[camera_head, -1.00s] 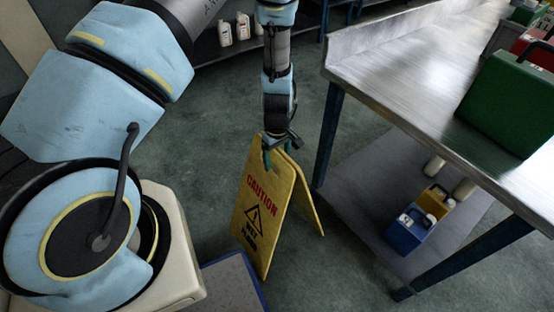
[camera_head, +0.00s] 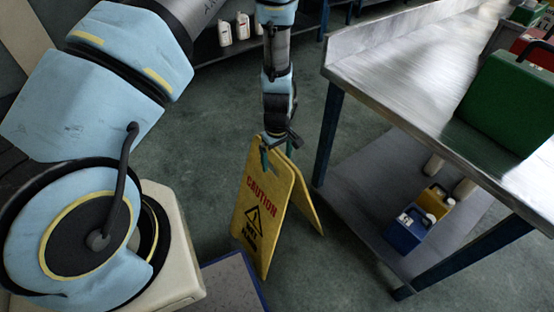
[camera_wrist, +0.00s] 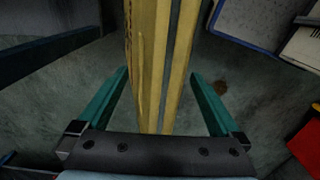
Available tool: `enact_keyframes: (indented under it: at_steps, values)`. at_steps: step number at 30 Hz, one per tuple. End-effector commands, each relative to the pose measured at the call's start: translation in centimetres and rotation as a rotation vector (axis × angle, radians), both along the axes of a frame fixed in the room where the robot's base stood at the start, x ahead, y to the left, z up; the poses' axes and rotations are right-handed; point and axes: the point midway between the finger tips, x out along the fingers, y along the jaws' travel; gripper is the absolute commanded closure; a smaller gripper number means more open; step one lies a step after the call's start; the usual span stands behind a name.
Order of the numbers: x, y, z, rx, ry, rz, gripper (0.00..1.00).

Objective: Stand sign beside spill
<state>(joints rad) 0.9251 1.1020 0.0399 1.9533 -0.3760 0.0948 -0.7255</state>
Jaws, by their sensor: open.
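The yellow caution sign (camera_head: 262,215) stands upright on the floor with its two panels spread apart at the bottom. In the wrist view its top edges (camera_wrist: 150,60) run between my fingers. My gripper (camera_head: 277,152) is open around the top of the sign, with one green finger on each side. In the wrist view there is a visible gap between each finger of my gripper (camera_wrist: 160,75) and the sign. A small brown patch (camera_wrist: 220,87), perhaps the spill, lies on the floor just right of the right finger. I cannot make it out in the head view.
A metal workbench (camera_head: 400,75) stands right of the sign, with a leg (camera_head: 328,135) close by. Its lower shelf (camera_head: 365,195) holds a blue can (camera_head: 408,232) and a yellow can (camera_head: 436,202). A green can (camera_head: 510,100) stands on top. The floor behind the sign is clear.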

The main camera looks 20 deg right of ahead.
Motion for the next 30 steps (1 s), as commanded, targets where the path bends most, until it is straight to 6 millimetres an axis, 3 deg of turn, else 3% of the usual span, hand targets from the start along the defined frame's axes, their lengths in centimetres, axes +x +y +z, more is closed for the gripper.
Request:
enact_keyframes:
  at_steps: [15, 21, 30]
  values:
    - [0.0, 0.0, 9.3, -0.002, -0.002, 0.000, 0.00]
    - [0.0, 0.0, 11.1, -0.001, -0.001, -0.001, 0.00]
    - [0.5, 0.6, 12.0, -0.004, 0.000, -0.001, 0.00]
